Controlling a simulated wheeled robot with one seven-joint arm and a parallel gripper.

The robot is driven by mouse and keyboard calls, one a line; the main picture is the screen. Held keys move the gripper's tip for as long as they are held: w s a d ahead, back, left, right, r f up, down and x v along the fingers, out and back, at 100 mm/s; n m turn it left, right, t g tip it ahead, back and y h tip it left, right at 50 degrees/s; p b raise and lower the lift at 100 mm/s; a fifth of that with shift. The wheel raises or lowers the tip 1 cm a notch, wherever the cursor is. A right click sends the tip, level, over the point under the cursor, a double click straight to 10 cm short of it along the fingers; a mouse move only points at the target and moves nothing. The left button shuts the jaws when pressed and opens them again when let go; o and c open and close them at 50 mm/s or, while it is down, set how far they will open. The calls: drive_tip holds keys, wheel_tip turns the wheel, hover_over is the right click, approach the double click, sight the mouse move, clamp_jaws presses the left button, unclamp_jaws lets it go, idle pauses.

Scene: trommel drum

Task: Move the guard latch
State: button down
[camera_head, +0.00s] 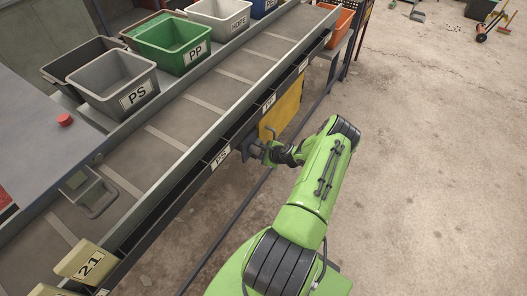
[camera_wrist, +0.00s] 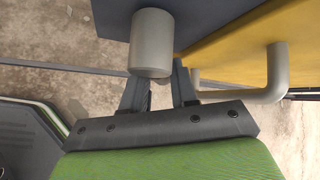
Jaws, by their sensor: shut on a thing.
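The guard is a yellow panel (camera_head: 281,112) hanging on the side of the conveyor; it also fills the upper right of the wrist view (camera_wrist: 240,52). A grey bent handle (camera_wrist: 275,75) stands out from it. Left of the panel is a dark block with a grey cylindrical knob (camera_wrist: 152,42), which I take to be the guard latch. My gripper (camera_head: 266,151) is at this block, below the conveyor edge. In the wrist view its fingers (camera_wrist: 160,80) are shut on the knob. The knob partly hides the fingertips, so the exact contact is hidden.
The conveyor (camera_head: 180,135) runs diagonally with a raised side rail. Labelled bins, including a grey PS bin (camera_head: 115,85) and a green PP bin (camera_head: 172,45), stand behind it. A long dark bar (camera_head: 232,207) runs low beside the conveyor. The concrete floor (camera_head: 430,150) at right is mostly clear.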

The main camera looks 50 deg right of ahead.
drive_tip(key=shift+a+f+m+y+b, duration=0.15)
drive_tip(key=shift+a+m+y+b, duration=0.35)
drive_tip(key=shift+y+b, duration=0.5)
drive_tip(key=shift+a+f+m+y+b, duration=0.15)
drive_tip(key=shift+a+m+y+b, duration=0.4)
drive_tip(key=shift+y, duration=0.75)
drive_tip(key=shift+d, duration=0.1)
drive_tip(key=shift+r, duration=0.1)
drive_tip(key=c, duration=0.9)
unclamp_jaws()
drive_tip(key=p+v, duration=0.3)
drive_tip(key=v, duration=1.2)
drive_tip(key=shift+s+d+r+p, duration=0.1)
drive_tip(key=shift+d+r+p, duration=0.1)
drive_tip(key=shift+r+p, duration=0.1)
